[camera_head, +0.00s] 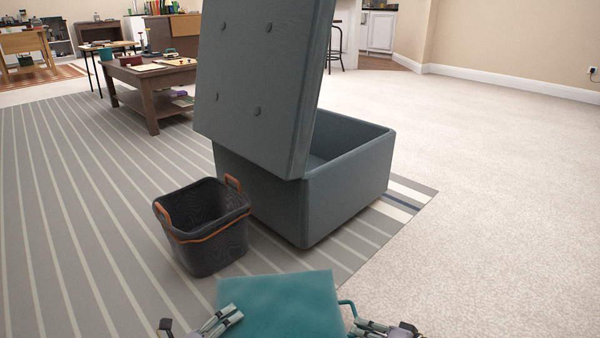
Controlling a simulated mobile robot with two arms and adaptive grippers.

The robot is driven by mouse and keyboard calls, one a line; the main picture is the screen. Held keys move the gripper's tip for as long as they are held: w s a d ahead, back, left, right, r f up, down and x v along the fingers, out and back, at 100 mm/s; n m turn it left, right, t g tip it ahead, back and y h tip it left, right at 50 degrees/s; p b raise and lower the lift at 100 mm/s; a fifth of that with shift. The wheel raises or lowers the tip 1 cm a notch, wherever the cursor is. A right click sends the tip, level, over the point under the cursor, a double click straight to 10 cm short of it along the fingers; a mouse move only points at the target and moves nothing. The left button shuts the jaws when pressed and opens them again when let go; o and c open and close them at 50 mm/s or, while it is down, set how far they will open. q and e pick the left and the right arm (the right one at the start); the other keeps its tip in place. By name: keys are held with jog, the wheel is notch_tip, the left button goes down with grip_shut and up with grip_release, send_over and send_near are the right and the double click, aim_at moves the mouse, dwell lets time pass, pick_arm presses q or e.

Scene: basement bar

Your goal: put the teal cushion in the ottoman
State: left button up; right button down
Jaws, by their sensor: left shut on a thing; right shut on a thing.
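The teal cushion (281,304) is at the bottom middle of the view, held between my two grippers. My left gripper (230,314) is shut on its left side. My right gripper (352,327) is shut on its right side, where a teal loop stands out from the edge. The cushion's near part is cut off by the frame. The grey-blue ottoman (345,194) stands ahead, beyond the cushion. Its tufted lid (255,85) is raised and tilted up on the left side. The part of the interior that I see looks empty; the lid hides the rest.
A dark basket (208,232) with orange handles stands on the striped rug (75,220), left of the ottoman and close to it. A wooden coffee table (150,85) is farther back left. Carpet to the right (480,200) is clear.

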jog(key=shift+a+r, duration=0.15)
jog(key=shift+r, duration=0.05)
